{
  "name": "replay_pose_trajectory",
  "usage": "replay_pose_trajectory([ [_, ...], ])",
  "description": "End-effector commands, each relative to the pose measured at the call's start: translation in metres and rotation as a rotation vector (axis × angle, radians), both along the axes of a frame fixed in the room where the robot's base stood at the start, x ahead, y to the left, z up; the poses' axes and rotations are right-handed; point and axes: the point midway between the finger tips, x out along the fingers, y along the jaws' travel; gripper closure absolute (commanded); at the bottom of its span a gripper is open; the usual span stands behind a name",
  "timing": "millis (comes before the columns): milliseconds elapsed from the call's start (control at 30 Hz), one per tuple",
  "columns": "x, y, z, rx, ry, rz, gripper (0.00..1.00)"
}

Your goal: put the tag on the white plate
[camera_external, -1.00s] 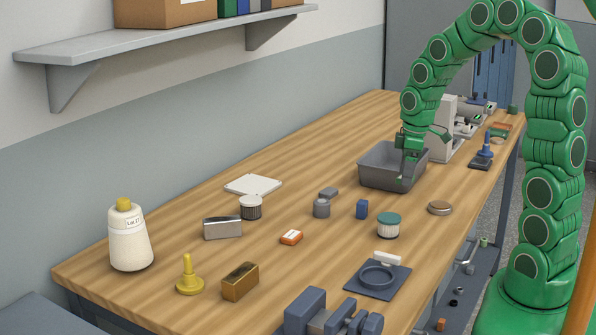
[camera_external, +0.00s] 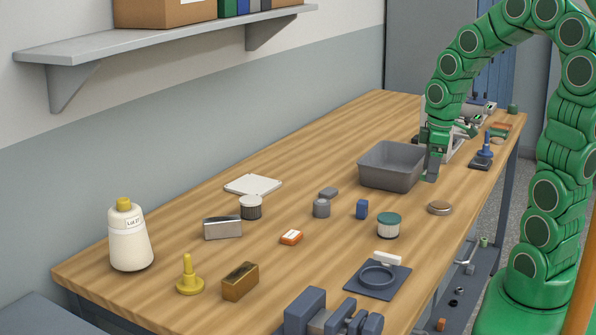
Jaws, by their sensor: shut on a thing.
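The white plate (camera_external: 253,185) lies flat on the wooden bench, left of the middle and towards the wall. My gripper (camera_external: 431,170) is at the right end of the grey tray, low near the bench. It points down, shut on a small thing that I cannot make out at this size. I cannot tell whether it touches the tray wall. The tag is not clearly seen anywhere. My gripper is well to the right of the plate.
The grey tray (camera_external: 372,184) stands between my gripper and the plate. A dark ribbed jar (camera_external: 251,208) stands close to the plate's front edge. A blue block (camera_external: 362,209), a green-lidded jar (camera_external: 388,228) and an orange-and-white box (camera_external: 291,237) stand nearer. Bench beyond the plate is clear.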

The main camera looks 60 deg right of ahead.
Motion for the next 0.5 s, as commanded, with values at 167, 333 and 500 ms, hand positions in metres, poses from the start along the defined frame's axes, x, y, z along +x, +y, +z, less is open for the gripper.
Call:
replay_pose_trajectory([
  [167, 0.015, -0.005, 0.002, 0.002, 0.005, -0.006, 0.63],
  [333, 0.047, -0.016, 0.008, -0.001, 0.005, -0.015, 0.63],
  [500, 0.082, -0.024, 0.013, -0.001, 0.01, -0.023, 0.63],
])
